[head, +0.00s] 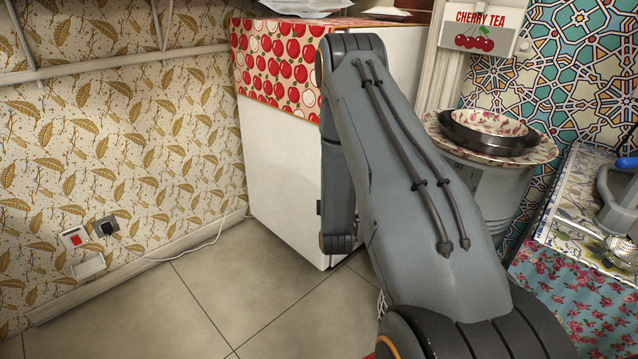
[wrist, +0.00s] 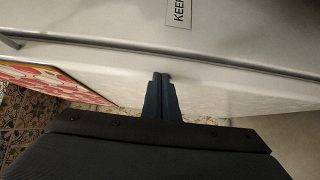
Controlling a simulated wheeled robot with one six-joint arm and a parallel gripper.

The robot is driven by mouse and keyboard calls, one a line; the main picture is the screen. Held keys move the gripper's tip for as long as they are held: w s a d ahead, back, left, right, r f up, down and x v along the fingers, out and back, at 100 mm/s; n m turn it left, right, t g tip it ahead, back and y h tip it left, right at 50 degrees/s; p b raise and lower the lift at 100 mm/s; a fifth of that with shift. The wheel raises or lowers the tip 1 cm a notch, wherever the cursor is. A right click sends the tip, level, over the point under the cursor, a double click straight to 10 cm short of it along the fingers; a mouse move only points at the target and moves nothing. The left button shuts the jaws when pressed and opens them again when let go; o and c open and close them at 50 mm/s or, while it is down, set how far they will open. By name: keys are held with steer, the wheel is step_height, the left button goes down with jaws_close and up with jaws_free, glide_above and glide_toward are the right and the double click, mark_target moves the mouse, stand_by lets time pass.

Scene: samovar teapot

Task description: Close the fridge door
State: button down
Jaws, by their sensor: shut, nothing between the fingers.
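My arm covers part of the fridge there, and my gripper is hidden. In the wrist view my gripper (wrist: 161,80) is shut and empty, its tips at or very near the white fridge surface (wrist: 110,75). A thin dark seam runs across just beyond the tips. A white panel with a partly cut-off label, likely the fridge door (wrist: 225,35), lies above that seam. I cannot tell whether the door is fully closed.
A pedestal with plates and a bowl (head: 490,135) stands right of the fridge. A counter with a floral cloth (head: 570,290) is at the lower right. The tiled floor (head: 235,285) left of my arm is clear, apart from a white cord (head: 190,252) along the wall.

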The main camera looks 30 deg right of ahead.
steer(key=s+d+p, duration=0.2)
steer(key=s, duration=0.7)
steer(key=shift+d, duration=0.15)
